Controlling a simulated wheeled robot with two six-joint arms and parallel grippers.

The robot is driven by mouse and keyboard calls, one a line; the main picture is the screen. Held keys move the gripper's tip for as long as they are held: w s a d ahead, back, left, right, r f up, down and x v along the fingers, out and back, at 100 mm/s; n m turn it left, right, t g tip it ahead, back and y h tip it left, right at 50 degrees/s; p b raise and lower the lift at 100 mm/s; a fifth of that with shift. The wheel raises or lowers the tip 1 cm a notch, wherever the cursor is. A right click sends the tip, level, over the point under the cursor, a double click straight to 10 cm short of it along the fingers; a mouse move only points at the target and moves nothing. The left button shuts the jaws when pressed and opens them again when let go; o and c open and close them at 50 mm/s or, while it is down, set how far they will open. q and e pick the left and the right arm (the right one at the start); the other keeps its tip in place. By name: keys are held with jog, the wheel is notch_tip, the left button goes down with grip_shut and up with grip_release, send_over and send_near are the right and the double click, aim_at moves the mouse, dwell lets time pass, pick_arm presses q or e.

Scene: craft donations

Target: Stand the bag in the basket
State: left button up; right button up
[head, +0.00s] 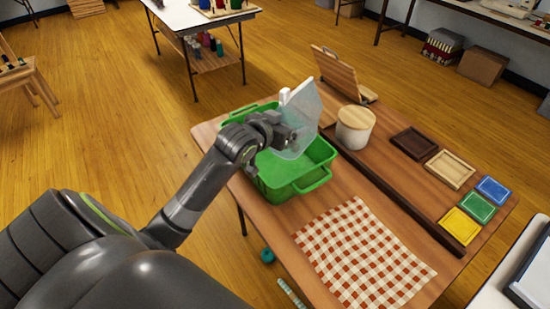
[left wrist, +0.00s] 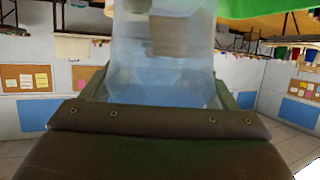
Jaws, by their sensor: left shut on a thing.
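The bag (head: 307,108) is clear and pale blue with a white edge. My left gripper (head: 288,135) is shut on it and holds it tilted over the green basket (head: 322,158). The basket is an open tub with handles on the wooden table. The bag's lower end overlaps the basket opening in the head view; I cannot tell whether it touches the floor of the basket. In the left wrist view the see-through bag (left wrist: 160,60) rises from the dark jaws, and part of the green basket (left wrist: 262,7) shows at the top. My right gripper is not in view.
A lidded jar (head: 355,128) and a wooden stand (head: 342,75) are close behind and right of the basket. A dark raised strip (head: 403,201) runs along the table. A checked cloth (head: 364,254) lies in front. Frames and coloured tiles (head: 476,206) are at right.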

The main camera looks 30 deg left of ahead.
pick_arm(q)
jog(key=w+a, duration=0.1)
jog(key=a, duration=0.6)
notch_tip(320, 180, down, 11)
jog(key=shift+r, duration=0.2)
jog(key=shift+d+f, duration=0.1)
jog(key=shift+f, duration=0.5)
jog(key=o, duration=0.9)
jog(key=shift+r, duration=0.1)
